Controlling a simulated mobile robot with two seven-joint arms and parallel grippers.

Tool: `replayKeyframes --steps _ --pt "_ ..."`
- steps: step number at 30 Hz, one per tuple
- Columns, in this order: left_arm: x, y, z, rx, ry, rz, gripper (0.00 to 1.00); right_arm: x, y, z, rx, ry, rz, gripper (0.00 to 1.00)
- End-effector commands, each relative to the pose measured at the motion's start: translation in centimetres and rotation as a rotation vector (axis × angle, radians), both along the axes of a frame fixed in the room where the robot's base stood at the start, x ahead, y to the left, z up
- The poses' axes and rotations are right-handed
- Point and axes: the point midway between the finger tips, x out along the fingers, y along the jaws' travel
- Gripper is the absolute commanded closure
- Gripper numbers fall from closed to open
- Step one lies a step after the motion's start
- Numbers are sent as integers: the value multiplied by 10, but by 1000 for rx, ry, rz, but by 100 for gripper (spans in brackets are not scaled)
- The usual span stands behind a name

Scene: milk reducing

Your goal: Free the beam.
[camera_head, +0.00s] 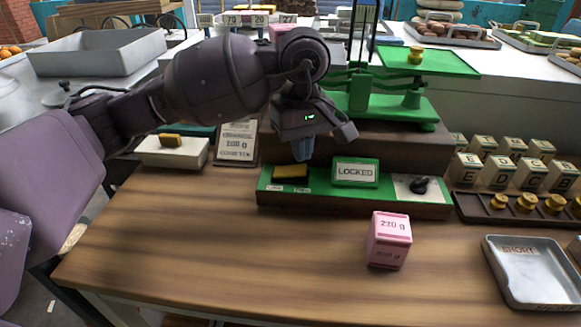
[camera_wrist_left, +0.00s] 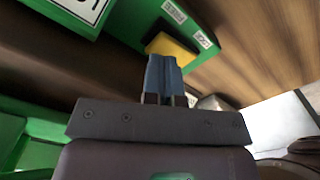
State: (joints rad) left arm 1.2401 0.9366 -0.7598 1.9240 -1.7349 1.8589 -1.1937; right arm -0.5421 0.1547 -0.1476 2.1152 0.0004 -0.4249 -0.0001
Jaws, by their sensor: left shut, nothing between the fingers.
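A green balance scale (camera_head: 405,103) stands on a dark wooden step at the back centre. In front of it is a green base panel (camera_head: 318,192) with a sign reading LOCKED (camera_head: 355,172), a yellow block (camera_head: 291,171) at its left end and a black knob (camera_head: 420,185) on a pale plate at its right. My left gripper (camera_head: 302,156) points down above the yellow block, its blue fingers shut and empty. In the left wrist view the fingers (camera_wrist_left: 163,72) overlap the near edge of the yellow block (camera_wrist_left: 172,47); I cannot tell whether they touch it. My right gripper is in neither view.
A pink 220 g carton (camera_head: 389,240) stands on the table in front of the panel. A grey tray marked SHORT (camera_head: 533,272) lies at the right, below lettered blocks (camera_head: 500,172) and brass weights (camera_head: 526,202). A sign (camera_head: 237,142) stands left. The table's front left is clear.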

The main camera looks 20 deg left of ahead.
Motion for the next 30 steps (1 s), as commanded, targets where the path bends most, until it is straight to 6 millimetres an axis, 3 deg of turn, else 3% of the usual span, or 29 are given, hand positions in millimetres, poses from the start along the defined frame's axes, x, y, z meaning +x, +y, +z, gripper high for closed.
replayKeyframes --steps 8,30 --pt "0 0 -4 1 1 0 100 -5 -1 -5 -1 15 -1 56" --pt "0 0 -13 1 1 0 100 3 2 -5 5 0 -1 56"
